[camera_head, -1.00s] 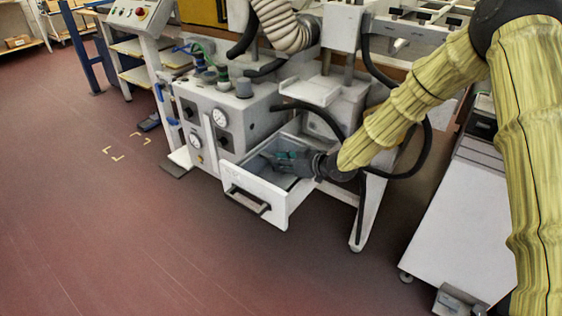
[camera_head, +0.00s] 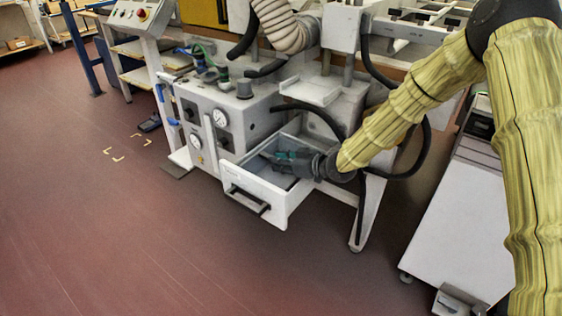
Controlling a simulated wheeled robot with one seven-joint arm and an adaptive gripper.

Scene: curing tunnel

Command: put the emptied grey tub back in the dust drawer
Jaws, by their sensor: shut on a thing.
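The dust drawer (camera_head: 248,191) is pulled out from the front of the grey machine. It is white, with a dark handle (camera_head: 250,200) on its front. My gripper (camera_head: 284,158) reaches into the drawer from the right, its fingers pointing left. The grey tub (camera_head: 262,167) shows inside the drawer, by my fingers, and my gripper is shut on it. The drawer walls and my gripper hide much of the tub, so I cannot tell whether it rests on the drawer floor.
The grey machine (camera_head: 222,105) with gauges stands behind the drawer. A black hose (camera_head: 318,115) arches just above the drawer's back. A white cabinet on castors (camera_head: 460,215) stands at right. The red-brown floor (camera_head: 130,230) in front is clear.

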